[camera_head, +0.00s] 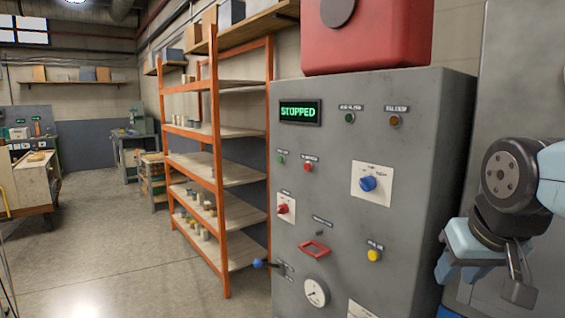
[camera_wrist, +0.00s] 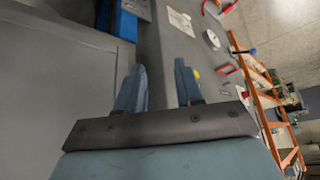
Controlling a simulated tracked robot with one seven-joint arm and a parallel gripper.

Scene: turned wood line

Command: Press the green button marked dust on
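The grey control cabinet (camera_head: 390,135) stands in front of me, with a display (camera_head: 300,112) reading STOPPED. A small green button (camera_head: 280,159) is at the panel's upper left, beside a red button (camera_head: 308,167). A second green round fitting (camera_head: 350,118) is right of the display, next to an amber one (camera_head: 396,121). Their labels are too small to read surely. My gripper (camera_head: 462,272) is at the right, beside the cabinet and away from the green fittings. In the wrist view its two blue fingers (camera_wrist: 160,85) are apart with nothing between them.
The panel also bears a blue knob (camera_head: 368,183), red knob (camera_head: 283,208), yellow button (camera_head: 374,255), red frame (camera_head: 314,248), gauge (camera_head: 316,292) and a blue-tipped lever (camera_head: 260,263) sticking out left. An orange shelf rack (camera_head: 218,170) stands left. The floor (camera_head: 110,240) beyond is clear.

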